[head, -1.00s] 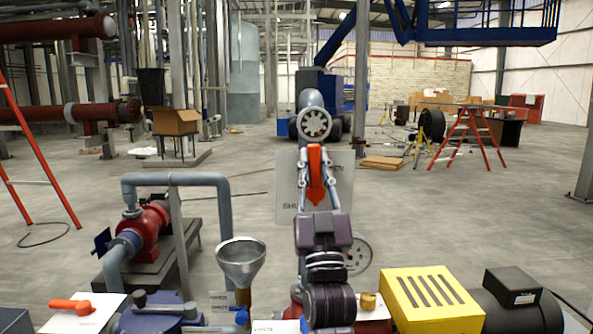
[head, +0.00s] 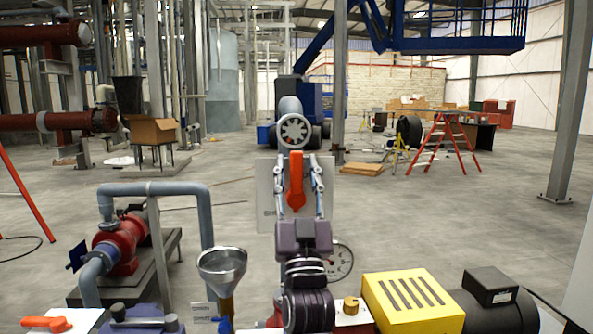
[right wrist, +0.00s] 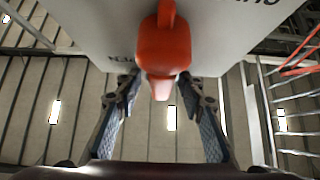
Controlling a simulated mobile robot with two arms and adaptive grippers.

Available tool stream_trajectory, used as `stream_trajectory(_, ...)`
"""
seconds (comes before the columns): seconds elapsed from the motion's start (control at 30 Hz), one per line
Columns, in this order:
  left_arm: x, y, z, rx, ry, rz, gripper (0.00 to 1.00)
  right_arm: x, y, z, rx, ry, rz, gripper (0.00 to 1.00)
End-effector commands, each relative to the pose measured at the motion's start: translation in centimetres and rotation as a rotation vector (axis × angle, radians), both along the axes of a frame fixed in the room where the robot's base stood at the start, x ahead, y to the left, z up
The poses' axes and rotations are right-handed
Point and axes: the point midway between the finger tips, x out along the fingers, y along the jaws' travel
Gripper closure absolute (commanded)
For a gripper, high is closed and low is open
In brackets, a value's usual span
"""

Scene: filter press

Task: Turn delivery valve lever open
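The orange-red lever (head: 296,186) stands nearly upright in front of a pale sign plate (head: 265,190) with partly hidden lettering. My right gripper (head: 297,172) is open, with one finger on each side of the lever in the head view. In the right wrist view the lever (right wrist: 165,48) shows at the top centre, in front of the plate (right wrist: 225,30). The open fingers (right wrist: 158,88) reach up on both sides below it, with a gap between them. I see no clear contact. My left gripper is not in view.
A metal funnel (head: 222,262), a round gauge (head: 340,261) and a yellow slotted box (head: 413,300) stand close around my right arm. A second orange lever (head: 48,324) lies at bottom left. A red pump (head: 122,240) with grey pipes stands left. Open floor lies beyond.

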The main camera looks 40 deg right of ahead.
Motion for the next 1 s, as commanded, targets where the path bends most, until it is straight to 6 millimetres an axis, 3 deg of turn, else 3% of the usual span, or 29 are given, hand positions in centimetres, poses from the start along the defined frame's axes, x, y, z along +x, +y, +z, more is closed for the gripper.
stream_trajectory(0.27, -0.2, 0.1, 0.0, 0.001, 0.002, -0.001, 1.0, -0.1, 0.0, 1.3, -0.002, -0.005, -0.001, 0.64)
stream_trajectory(0.7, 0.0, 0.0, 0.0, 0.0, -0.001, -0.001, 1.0, -0.1, 0.0, 8.9, -0.002, -0.004, -0.001, 0.64)
stream_trajectory(1.0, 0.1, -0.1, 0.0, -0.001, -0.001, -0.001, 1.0, 0.0, 0.0, 10.0, 0.0, 0.0, 0.0, 0.64)
